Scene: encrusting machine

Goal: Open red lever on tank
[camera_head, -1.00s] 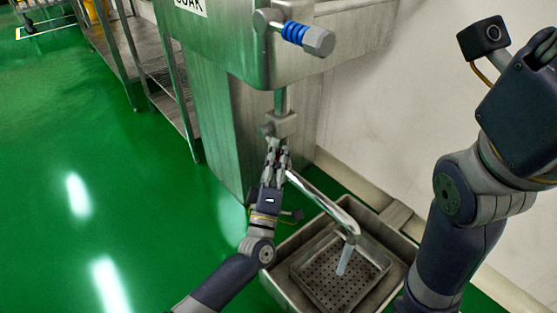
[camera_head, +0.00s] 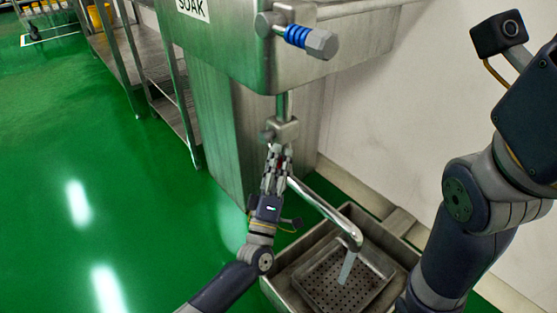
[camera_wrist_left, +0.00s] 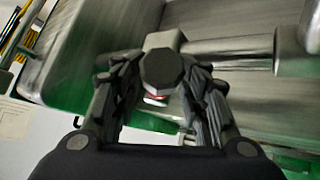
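The steel tank (camera_head: 225,50) marked SOAK stands at the top middle of the head view. A steel valve (camera_head: 283,130) is on the pipe under it. A small red part of the lever (camera_head: 287,156) shows between the fingers of my left gripper (camera_head: 277,152). In the left wrist view, a dark faceted knob (camera_wrist_left: 162,70) with red (camera_wrist_left: 156,98) beneath it lies between the fingers of my left gripper (camera_wrist_left: 162,92). The fingers are close on both sides; whether they press on it is unclear. Most of the lever is hidden. My right gripper is out of view.
A curved spout (camera_head: 330,210) runs from the valve over a steel sink (camera_head: 275,285) holding a perforated tray (camera_head: 335,285). A blue-ringed fitting (camera_head: 298,36) sticks out of the tank. Steel shelving (camera_head: 150,60) stands at left; the green floor (camera_head: 90,180) is clear.

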